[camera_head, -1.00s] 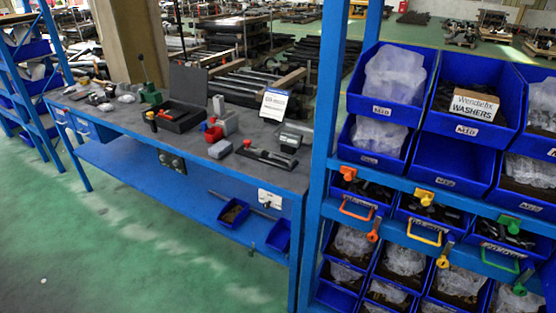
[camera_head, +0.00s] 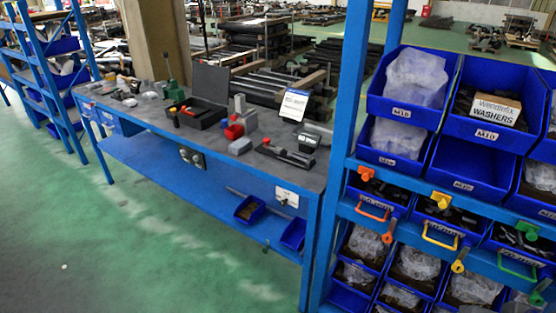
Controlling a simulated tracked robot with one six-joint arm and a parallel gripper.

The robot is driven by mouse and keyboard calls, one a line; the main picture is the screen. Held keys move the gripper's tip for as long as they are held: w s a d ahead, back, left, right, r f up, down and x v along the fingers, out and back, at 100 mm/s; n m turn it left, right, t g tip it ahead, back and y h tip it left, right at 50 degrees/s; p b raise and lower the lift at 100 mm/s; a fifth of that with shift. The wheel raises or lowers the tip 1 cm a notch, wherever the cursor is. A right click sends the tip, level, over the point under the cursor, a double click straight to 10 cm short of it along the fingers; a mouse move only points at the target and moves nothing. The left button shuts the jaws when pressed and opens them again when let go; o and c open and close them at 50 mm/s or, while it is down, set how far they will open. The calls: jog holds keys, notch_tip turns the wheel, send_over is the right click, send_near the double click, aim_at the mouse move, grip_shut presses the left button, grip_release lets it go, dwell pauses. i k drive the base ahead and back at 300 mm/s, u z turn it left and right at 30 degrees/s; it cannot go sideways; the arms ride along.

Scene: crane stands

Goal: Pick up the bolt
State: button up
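I cannot single out a bolt for certain in this view. The blue bins on the rack at the right hold small dark parts, too small to tell apart; one such bin (camera_head: 440,222) has a yellow handle in front of it. A tiny pale speck (camera_head: 65,266) lies on the green floor at the lower left, and I cannot tell what it is. My gripper is not in view.
A blue workbench (camera_head: 150,118) with tools on its grey top runs across the middle. The blue rack (camera_head: 345,130) stands close at the right, with a washers box (camera_head: 486,107) in an upper bin.

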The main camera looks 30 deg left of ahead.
aim_at(290, 154)
jog(key=u, duration=2.65)
jog(key=i, duration=2.35)
jog(key=u, duration=0.05)
